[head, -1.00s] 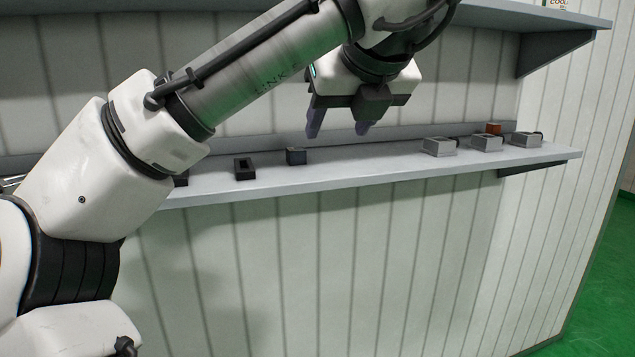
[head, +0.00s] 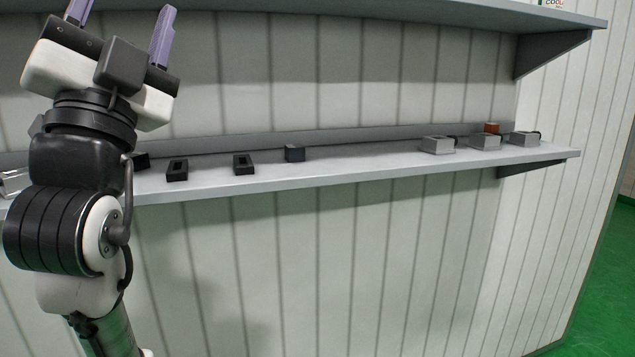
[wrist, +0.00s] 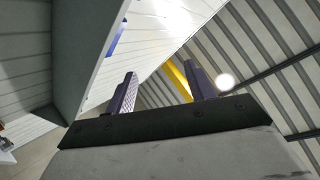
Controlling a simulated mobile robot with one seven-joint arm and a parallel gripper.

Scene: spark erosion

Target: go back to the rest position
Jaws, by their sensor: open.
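My gripper (head: 120,38) is at the upper left of the head view, raised above the lower shelf and pointing up. Its two purple fingers stand apart with nothing between them. In the wrist view the fingers (wrist: 160,92) are also apart and empty, with the ceiling and a shelf behind them. My arm is folded upright at the left of the head view and hides the left part of the lower shelf.
The lower shelf (head: 350,168) carries dark blocks (head: 243,164) at left and centre, and grey blocks (head: 437,145) at right. An upper shelf (head: 400,12) runs above. The space before the wall at centre is clear.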

